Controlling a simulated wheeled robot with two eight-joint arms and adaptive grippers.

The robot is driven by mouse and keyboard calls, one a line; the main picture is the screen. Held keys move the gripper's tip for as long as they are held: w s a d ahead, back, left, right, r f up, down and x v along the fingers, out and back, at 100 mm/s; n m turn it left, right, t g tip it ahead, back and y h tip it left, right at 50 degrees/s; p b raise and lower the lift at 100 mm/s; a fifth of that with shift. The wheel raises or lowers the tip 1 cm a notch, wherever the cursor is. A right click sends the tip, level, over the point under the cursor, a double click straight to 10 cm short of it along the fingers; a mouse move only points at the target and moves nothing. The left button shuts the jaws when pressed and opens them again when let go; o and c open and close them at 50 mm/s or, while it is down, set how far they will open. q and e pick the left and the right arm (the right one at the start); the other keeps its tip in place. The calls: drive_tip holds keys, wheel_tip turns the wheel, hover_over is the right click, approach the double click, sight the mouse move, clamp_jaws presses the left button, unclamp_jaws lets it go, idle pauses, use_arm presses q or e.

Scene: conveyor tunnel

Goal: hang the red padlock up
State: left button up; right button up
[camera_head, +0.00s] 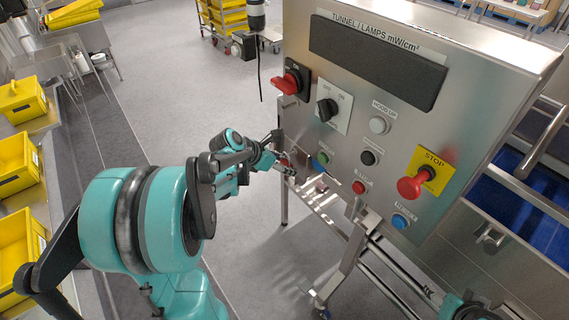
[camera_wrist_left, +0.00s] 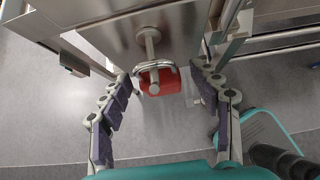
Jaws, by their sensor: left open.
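The red padlock (camera_wrist_left: 161,83) shows in the left wrist view, with its grey shackle at a metal peg (camera_wrist_left: 150,42) on the steel panel. The shackle seems to loop around the peg's knobbed end, and the body hangs beyond it. My left gripper (camera_wrist_left: 160,75) is open, with one finger on each side of the padlock and gaps between. In the head view my left gripper (camera_head: 281,155) is at the left edge of the control panel (camera_head: 345,75), and the padlock is mostly hidden there. My right gripper's fingers do not show; only a bit of my arm shows at the bottom right.
The panel carries a red rotary switch (camera_head: 288,82), a black selector knob (camera_head: 327,109), a red stop button (camera_head: 412,186) and several small buttons near my left gripper. Yellow crates (camera_head: 22,100) stand at the far left. The grey floor between is clear.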

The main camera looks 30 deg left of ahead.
use_arm(q)
drive_tip(key=v, duration=1.2)
